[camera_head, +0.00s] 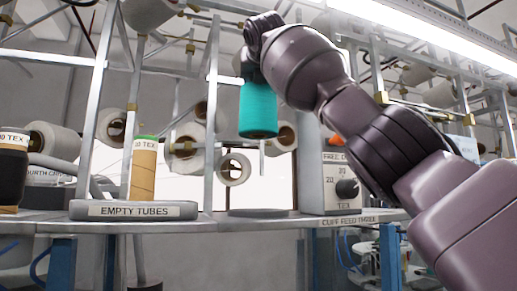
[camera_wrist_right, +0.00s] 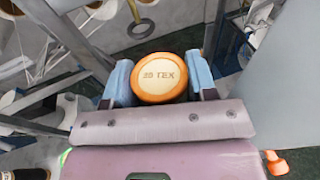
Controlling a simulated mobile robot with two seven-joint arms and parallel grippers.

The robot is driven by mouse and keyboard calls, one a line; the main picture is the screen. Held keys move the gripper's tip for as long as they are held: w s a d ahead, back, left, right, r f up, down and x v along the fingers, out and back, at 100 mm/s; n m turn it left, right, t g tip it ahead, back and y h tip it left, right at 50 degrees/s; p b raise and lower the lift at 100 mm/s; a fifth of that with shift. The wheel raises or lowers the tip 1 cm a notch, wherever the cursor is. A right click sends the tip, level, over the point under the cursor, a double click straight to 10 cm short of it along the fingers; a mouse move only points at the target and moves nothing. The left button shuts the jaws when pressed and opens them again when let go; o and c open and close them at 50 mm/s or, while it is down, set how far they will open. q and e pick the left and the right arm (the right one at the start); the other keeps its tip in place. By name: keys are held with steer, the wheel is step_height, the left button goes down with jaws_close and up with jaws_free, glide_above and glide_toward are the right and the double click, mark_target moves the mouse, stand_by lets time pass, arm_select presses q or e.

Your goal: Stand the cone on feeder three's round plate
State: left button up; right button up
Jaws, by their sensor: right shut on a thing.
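The teal cone (camera_head: 258,110) hangs upright in the air in the head view, held by my right gripper. In the right wrist view, my right gripper (camera_wrist_right: 160,84) has its blue fingers on both sides of the cone's round end (camera_wrist_right: 166,76), which has an orange rim and a cream label with TEX lettering. A low grey round plate (camera_head: 258,212) lies on the shelf below the cone, left of the label CUFF FEED THREE (camera_head: 347,221). Clear air separates the cone from the plate. My left gripper is not in view.
A dark cone (camera_head: 12,172) stands far left. Metal posts (camera_head: 210,120) and white cones (camera_head: 234,169) are around and behind.

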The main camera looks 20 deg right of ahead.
mark_target(258, 128)
step_height(258, 128, down, 13)
steer(key=shift+f+b, duration=0.15)
steer(key=shift+b, duration=0.75)
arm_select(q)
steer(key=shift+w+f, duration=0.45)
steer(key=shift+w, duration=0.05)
arm_select(e)
step_height(258, 128, down, 4)
steer(key=shift+f, duration=0.1)
steer(key=shift+s, duration=0.1)
steer(key=shift+f, duration=0.1)
steer(key=o, duration=1.4)
